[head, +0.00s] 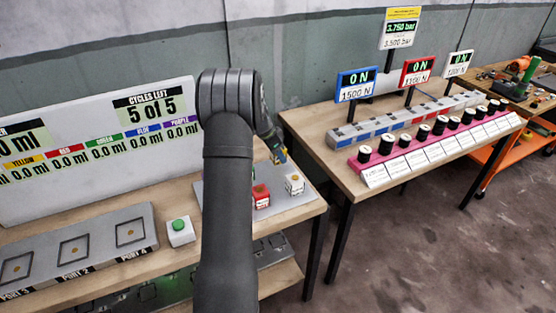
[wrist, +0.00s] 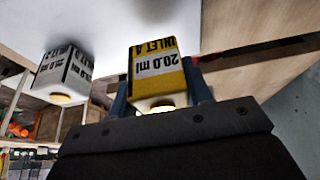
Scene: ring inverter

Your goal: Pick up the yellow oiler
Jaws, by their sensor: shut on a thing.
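The yellow oiler (wrist: 155,66) is a small box with a white label reading 20.0 ml. In the wrist view it sits between the two blue fingers of my gripper (wrist: 158,88), which are shut on it. In the head view my gripper (head: 279,155) is over the back of the grey tray (head: 225,205), and the oiler is mostly hidden by it and my arm. I cannot tell whether the oiler touches the tray.
A red oiler (head: 261,197) and a white oiler (head: 294,184) stand on the tray in front of my gripper. A green button (head: 180,231) and a grey port panel (head: 80,247) are at left. A second table (head: 335,165) with spools stands at right.

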